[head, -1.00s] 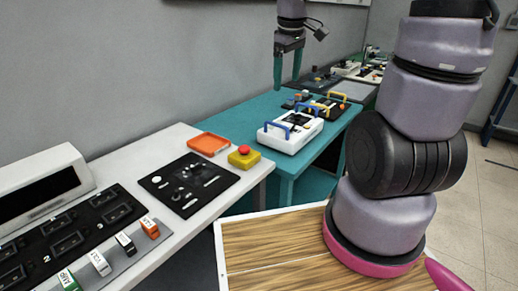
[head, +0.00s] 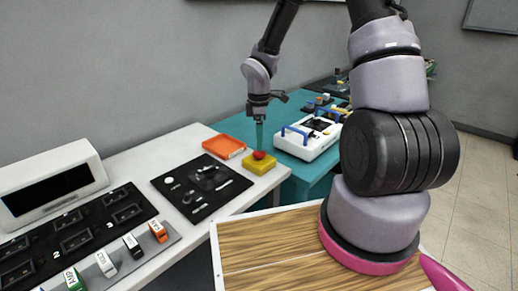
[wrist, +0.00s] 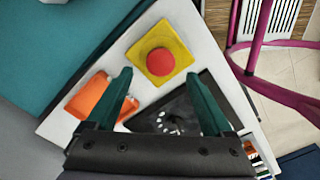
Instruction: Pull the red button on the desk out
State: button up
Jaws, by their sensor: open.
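The red button (head: 259,155) sits on a yellow square base (head: 261,164) at the far right corner of the white desk (head: 231,204). In the wrist view the red button (wrist: 160,62) shows whole, on its yellow base (wrist: 178,40), ahead of the fingertips. My gripper (head: 260,145) points down just above the button in the head view. In the wrist view my gripper (wrist: 161,75) is open, its two green fingers apart with nothing between them. Whether a fingertip touches the button cannot be told from the head view.
An orange tray (head: 224,146) lies just left of the button. A black panel (head: 200,184) with small parts lies nearer on the desk. A white box with blue handles (head: 308,138) stands on the teal table (head: 298,168) to the right.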

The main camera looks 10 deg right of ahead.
aim_at(259, 154)
jog(key=shift+f, duration=2.2)
